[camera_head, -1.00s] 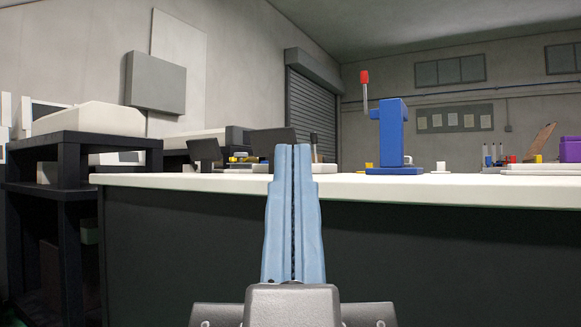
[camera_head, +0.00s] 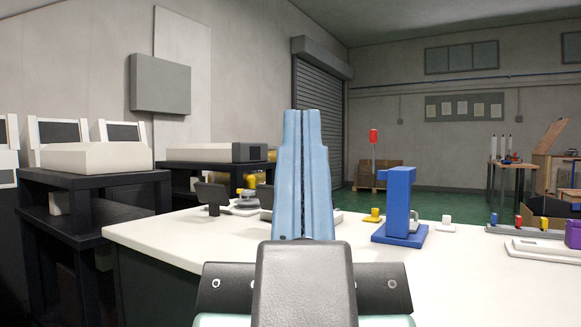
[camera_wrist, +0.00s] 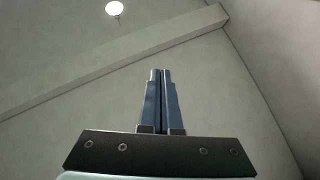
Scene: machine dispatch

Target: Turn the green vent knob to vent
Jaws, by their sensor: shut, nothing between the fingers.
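My gripper (camera_head: 304,115) points up in front of the head camera with its two blue fingers pressed together and nothing between them. It also shows in the wrist view (camera_wrist: 160,72), against bare wall and ceiling. I cannot make out a green vent knob in either view. A blue press-like stand (camera_head: 399,205) with a red-tipped lever (camera_head: 374,137) stands on the white table (camera_head: 170,240), to the right of my gripper and apart from it. My fingers hide part of the table's middle.
Small yellow (camera_head: 373,215) and white (camera_head: 447,224) pieces sit beside the blue stand. A dark small screen (camera_head: 212,195) stands at the table's left. Dark shelving with a beige machine (camera_head: 95,157) is at the far left. The table's front left is clear.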

